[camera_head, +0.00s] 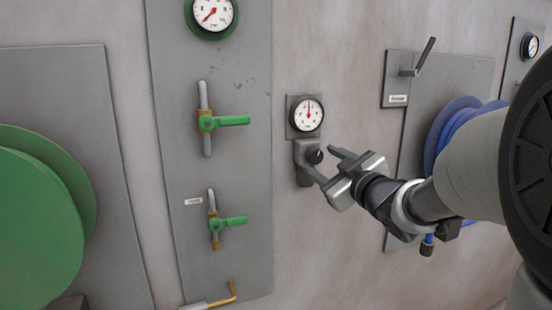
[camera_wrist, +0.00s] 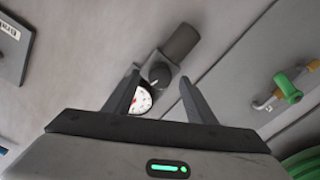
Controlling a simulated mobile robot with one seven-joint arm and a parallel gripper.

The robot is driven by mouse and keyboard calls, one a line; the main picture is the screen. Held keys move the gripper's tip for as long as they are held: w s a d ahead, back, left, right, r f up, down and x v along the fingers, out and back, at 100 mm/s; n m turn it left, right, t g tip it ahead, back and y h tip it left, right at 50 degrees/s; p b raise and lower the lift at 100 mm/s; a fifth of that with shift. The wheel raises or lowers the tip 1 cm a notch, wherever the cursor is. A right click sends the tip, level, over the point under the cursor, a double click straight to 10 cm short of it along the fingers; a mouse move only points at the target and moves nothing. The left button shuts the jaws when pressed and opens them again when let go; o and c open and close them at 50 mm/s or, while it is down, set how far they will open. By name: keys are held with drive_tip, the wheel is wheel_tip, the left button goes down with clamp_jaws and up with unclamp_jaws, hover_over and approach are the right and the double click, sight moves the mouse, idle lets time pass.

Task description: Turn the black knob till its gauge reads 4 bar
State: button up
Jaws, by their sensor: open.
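The black knob (camera_head: 314,155) sticks out from a grey regulator body (camera_head: 304,172) on the wall. Its white round gauge (camera_head: 308,115) sits just above it, with a red needle pointing about straight up; the numbers are too small to read. My gripper (camera_head: 318,163) is open, its fingers reaching toward the knob from the right. In the wrist view my gripper (camera_wrist: 160,95) shows two spread fingers with nothing held between them. The knob (camera_wrist: 159,75) appears just beyond and between the fingertips there. The gauge (camera_wrist: 143,101) is partly hidden behind the left finger and the gripper body.
A grey panel left of the knob carries another gauge (camera_head: 212,14) and two green-handled valves (camera_head: 230,120), (camera_head: 232,221). A blue hose reel (camera_head: 450,125) and a lever (camera_head: 425,57) are at right. A large green reel (camera_head: 40,215) is at far left.

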drive_tip(key=shift+x, duration=1.15)
drive_tip(key=c, duration=1)
drive_tip(key=shift+c, duration=0.2)
drive_tip(key=shift+f+n+b, duration=0.1)
drive_tip(key=shift+n+b, duration=0.2)
drive_tip(key=shift+b, duration=0.2)
drive_tip(key=shift+f+n+b, duration=0.1)
drive_tip(key=shift+n+b, duration=0.8)
drive_tip(key=shift+b, duration=0.25)
drive_tip(key=shift+n+b, duration=1.65)
drive_tip(key=shift+n, duration=0.05)
